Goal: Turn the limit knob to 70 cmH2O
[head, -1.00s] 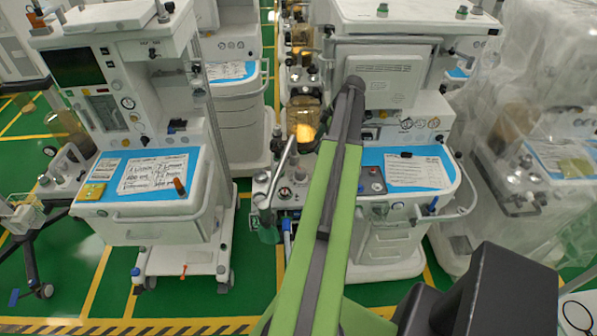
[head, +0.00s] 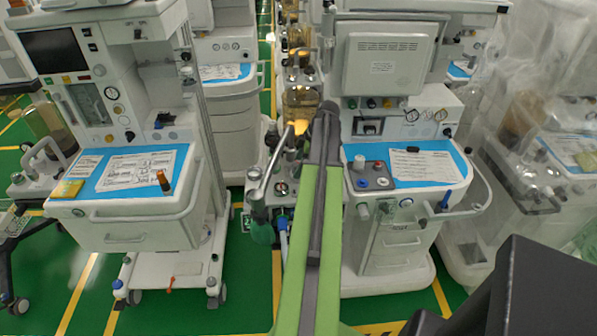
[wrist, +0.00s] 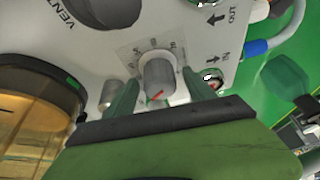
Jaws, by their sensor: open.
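The limit knob (wrist: 158,78) is a small grey cylinder on a pale panel in the wrist view. A printed scale lies behind it, its numbers too small to read surely. A red mark shows on the knob's lower front. My gripper (wrist: 160,84) is open, with one green finger on each side of the knob. Small gaps seem to remain, but I cannot tell whether either finger touches it. In the head view, my arm hides the gripper and the knob at the middle anaesthesia machine (head: 390,70).
In the wrist view, an amber canister (wrist: 35,125) with a dark rim stands left, a larger dark knob (wrist: 112,8) above, and a blue-collared hose port (wrist: 256,48) right. In the head view, another cart (head: 130,220) stands left and a plastic-draped machine (head: 540,130) right.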

